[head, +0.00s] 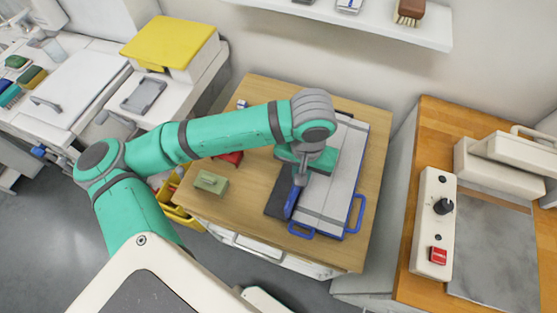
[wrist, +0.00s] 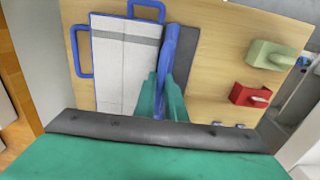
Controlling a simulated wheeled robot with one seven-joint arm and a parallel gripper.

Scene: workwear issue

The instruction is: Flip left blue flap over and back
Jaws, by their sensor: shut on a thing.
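A folding board (head: 330,190) with a pale grey surface, blue edges and blue handles lies on the wooden table. It also shows in the wrist view (wrist: 120,70). The left blue flap (head: 291,203) stands up steeply, seen nearly edge-on, as the wrist view also shows (wrist: 170,50). A dark grey flat area (head: 276,204) lies bare beside it. My gripper (wrist: 161,100) is shut on the flap, with its teal fingers on either side. In the head view my arm hides the far part of the flap and board.
On the wooden table (head: 260,90), a green block-like item (head: 211,182) and a red one (wrist: 250,95) lie on the side beyond the dark area. A yellow bin (head: 178,214) is below the table's left edge. A bench with a control box (head: 433,225) stands at right.

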